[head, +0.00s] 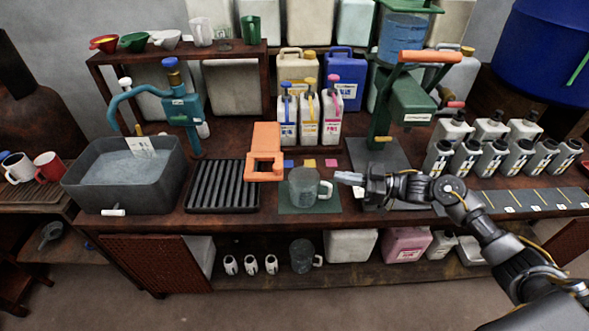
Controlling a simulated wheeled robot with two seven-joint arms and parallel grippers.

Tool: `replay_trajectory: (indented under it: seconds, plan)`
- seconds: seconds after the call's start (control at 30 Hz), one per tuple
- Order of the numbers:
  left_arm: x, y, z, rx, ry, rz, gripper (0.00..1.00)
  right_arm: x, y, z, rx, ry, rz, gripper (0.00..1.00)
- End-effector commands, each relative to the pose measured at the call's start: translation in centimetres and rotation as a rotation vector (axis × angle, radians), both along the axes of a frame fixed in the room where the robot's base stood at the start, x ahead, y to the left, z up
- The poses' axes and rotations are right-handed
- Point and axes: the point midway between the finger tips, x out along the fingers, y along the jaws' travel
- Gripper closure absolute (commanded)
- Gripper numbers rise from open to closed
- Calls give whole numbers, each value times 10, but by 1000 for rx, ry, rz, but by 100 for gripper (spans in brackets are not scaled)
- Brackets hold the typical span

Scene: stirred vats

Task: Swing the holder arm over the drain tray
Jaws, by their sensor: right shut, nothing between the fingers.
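The orange holder arm (265,138) stands out toward me from the back of the bench, with a square opening at its near end. In the picture that end overlaps the right edge of the black slatted drain tray (222,188), between the tray and a grey jug (302,190). Whether it is truly above the tray's edge or beside it, I cannot tell. The jug stands upright on a green mat, its handle to the right. My right gripper (343,178) is shut and empty, just right of the jug's handle and right of the holder arm. My left gripper is not in view.
A dark basin of liquid (78,188) with a teal pump (180,110) stands left of the drain tray. Three small pump bottles (308,118) stand behind the jug. A green press (400,105) with an orange handle rises behind my right arm. Several grey bottles (492,155) line the right.

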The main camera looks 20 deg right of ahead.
Motion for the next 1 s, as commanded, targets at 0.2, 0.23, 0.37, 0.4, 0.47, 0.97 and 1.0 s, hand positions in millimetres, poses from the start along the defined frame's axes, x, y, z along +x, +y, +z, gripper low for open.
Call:
replay_trajectory:
  seconds: [0.2, 0.23, 0.37, 0.4, 0.47, 0.97, 1.0]
  plan:
    - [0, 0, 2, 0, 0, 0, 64, 3, 5, 1, 0, -1, -1, 100]
    - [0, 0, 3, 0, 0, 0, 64, 4, 8, 1, 0, -1, -1, 100]
    - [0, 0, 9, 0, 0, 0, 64, 14, 25, 3, 3, -1, 0, 100]
    - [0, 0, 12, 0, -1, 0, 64, 18, 32, 3, 3, -1, -1, 100]
    - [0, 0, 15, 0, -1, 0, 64, 24, 43, 4, 3, -3, 0, 100]
    - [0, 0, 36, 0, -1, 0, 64, 65, 116, 1, 0, -1, -1, 100]
    - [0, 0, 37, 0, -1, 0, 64, 66, 118, 1, 0, -1, -2, 100]
